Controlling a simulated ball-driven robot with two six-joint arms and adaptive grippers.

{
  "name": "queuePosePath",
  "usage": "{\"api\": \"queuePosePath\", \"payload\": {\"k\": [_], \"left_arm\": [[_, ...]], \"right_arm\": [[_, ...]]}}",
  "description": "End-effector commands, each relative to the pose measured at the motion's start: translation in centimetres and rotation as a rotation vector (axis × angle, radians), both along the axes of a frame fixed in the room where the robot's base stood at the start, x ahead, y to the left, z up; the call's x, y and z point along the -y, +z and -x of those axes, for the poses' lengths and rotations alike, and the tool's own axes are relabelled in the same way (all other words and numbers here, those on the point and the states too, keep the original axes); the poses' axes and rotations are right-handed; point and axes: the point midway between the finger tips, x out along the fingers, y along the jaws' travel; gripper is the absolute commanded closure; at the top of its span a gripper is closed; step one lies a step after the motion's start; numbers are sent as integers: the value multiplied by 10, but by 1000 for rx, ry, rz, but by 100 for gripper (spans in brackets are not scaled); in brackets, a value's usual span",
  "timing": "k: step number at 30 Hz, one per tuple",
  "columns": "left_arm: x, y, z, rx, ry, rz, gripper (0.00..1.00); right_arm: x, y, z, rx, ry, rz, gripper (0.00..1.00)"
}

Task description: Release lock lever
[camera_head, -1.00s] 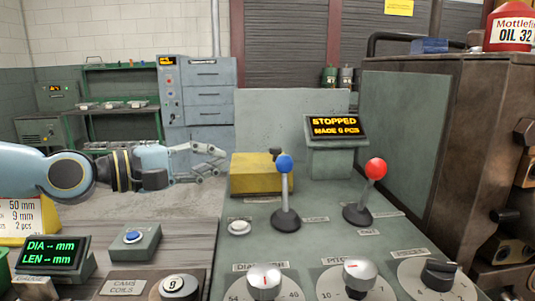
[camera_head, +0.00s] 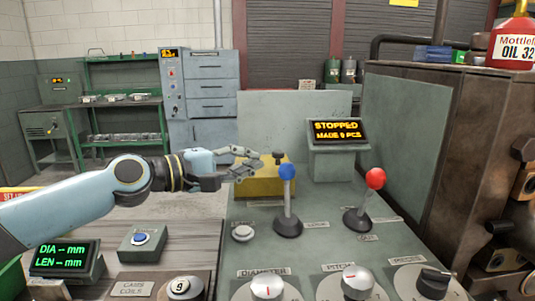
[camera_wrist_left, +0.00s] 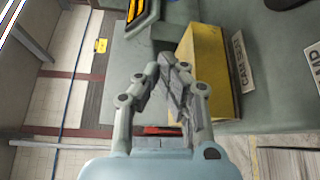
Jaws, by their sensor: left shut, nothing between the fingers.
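Two levers stand on the grey-green panel: a blue-knobbed lever (camera_head: 287,173) and a red-knobbed lever (camera_head: 375,180). I cannot read which is the lock lever. A yellow block (camera_head: 268,186) with a small dark knob (camera_head: 277,157) on top sits behind the blue lever. My left gripper (camera_head: 252,163) is shut and empty. Its fingertips are at the block's left side, close to the dark knob; contact cannot be told. It also shows in the wrist view (camera_wrist_left: 172,68). My right gripper is not in view.
A display (camera_head: 337,131) reading STOPPED stands at the panel's back. A white button (camera_head: 242,233) is left of the blue lever. A blue-button box (camera_head: 141,240) and a green readout (camera_head: 60,255) stand at left.

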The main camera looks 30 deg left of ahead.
Motion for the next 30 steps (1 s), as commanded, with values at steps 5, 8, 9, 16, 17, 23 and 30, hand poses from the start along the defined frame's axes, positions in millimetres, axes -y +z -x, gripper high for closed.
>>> {"api": "queuePosePath", "payload": {"k": [5, 8, 9, 16, 17, 23, 30], "left_arm": [[15, 0, -34, 1, 0, 8, 100], [28, 3, -20, -4, -3, 3, 100], [31, 4, -16, -4, -2, 2, 100], [43, 3, -6, -2, -1, 0, 100], [43, 3, -5, -2, 0, 0, 100], [43, 2, -5, -2, 0, 0, 100], [43, 2, -7, 8, -1, -6, 100]], "right_arm": [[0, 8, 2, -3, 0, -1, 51], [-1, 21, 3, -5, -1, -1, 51], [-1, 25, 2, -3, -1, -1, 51], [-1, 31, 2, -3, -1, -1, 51], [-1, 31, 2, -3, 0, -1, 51], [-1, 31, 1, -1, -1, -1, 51], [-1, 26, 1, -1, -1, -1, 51]]}}
